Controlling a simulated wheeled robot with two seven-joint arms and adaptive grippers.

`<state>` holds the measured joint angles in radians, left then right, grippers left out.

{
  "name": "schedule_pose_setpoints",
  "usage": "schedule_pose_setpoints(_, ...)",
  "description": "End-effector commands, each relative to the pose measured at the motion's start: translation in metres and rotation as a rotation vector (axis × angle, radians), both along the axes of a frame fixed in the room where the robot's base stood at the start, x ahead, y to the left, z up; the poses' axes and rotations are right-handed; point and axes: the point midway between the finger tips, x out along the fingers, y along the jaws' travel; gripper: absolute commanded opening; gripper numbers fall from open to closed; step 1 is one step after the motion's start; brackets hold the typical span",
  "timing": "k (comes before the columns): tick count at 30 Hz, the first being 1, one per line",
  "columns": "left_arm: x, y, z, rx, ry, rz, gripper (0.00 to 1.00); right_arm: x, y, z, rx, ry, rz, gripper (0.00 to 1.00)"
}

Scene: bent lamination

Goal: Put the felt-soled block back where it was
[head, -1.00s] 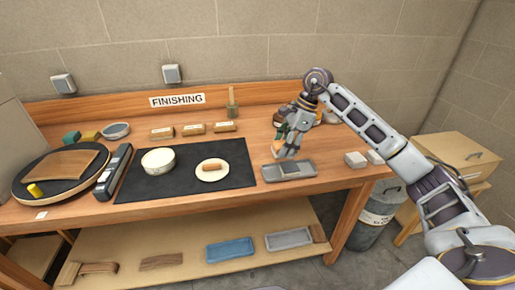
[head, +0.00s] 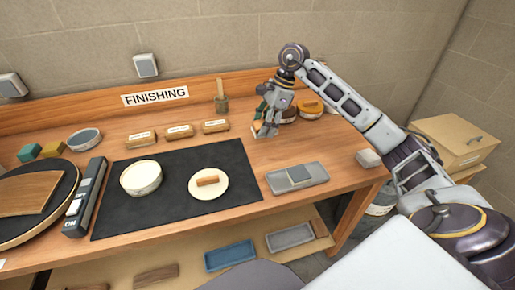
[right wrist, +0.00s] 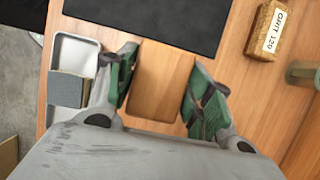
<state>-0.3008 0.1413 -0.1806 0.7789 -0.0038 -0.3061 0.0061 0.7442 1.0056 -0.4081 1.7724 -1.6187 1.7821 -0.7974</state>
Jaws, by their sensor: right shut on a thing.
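My right gripper (head: 265,130) is above the bench, behind and left of the grey tray. In the right wrist view its green-padded fingers (right wrist: 160,85) are on either side of a plain wooden block (right wrist: 162,72) and shut on it. The block's underside is hidden, so I cannot see a felt sole. The grey tray (head: 318,178) holds a small grey block (head: 299,174); it also shows in the right wrist view (right wrist: 76,46), left of the fingers. My left gripper is not in view.
A black mat (head: 115,215) carries a white bowl (head: 141,178) and a white dish (head: 208,190) with a brown piece. Several labelled grit blocks (head: 180,131) and a brush pot (head: 221,104) line the back. Round containers (head: 312,108) stand behind the gripper. Bare bench lies between mat and tray.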

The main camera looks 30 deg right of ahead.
Motion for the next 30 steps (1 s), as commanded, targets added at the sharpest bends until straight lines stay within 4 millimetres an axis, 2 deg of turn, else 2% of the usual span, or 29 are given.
schedule_pose_setpoints(19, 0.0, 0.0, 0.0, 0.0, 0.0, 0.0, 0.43, 0.0, 0.0, -0.003, 0.0, 0.001, 0.0, 0.32)
schedule_pose_setpoints(23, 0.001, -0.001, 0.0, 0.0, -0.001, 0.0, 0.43, 0.0, 0.0, -0.012, 0.0, 0.002, 0.0, 0.32)
schedule_pose_setpoints(30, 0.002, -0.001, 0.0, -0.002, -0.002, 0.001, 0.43, -0.001, 0.0, -0.041, 0.0, 0.002, 0.001, 0.32)
